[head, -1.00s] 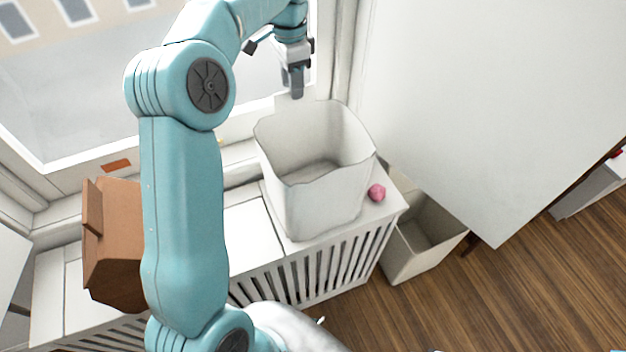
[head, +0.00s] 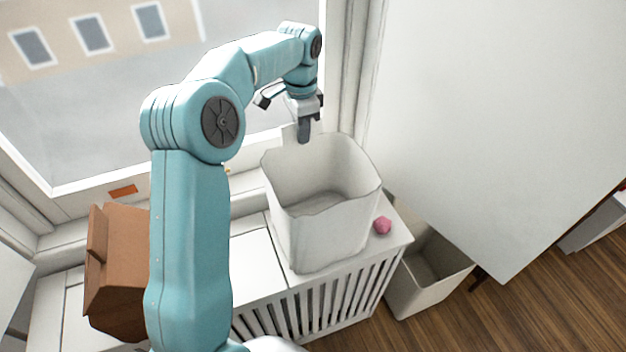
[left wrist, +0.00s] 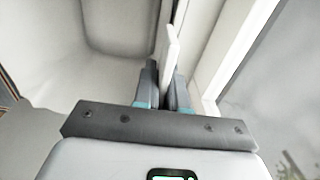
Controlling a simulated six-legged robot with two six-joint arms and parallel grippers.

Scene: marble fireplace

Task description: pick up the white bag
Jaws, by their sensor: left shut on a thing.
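The white bag (head: 330,238) is an open-topped, box-like bag on the white slatted cabinet by the window. My left gripper (head: 303,132) is at the bag's back rim, pointing down, and is shut on a raised tab of that rim. In the left wrist view the fingers (left wrist: 163,88) stand on either side of the thin white tab (left wrist: 168,50), and the bag's hollow inside (left wrist: 100,75) shows to the left. The bag looks upright; I cannot tell whether its base touches the cabinet top. My right gripper is not in view.
A pink ball (head: 382,226) lies beside the bag on the slatted cabinet (head: 262,312). A brown box (head: 118,262) stands at the left, partly behind my arm. An open pale bin (head: 432,272) stands on the wooden floor. A large white panel (head: 490,110) fills the right.

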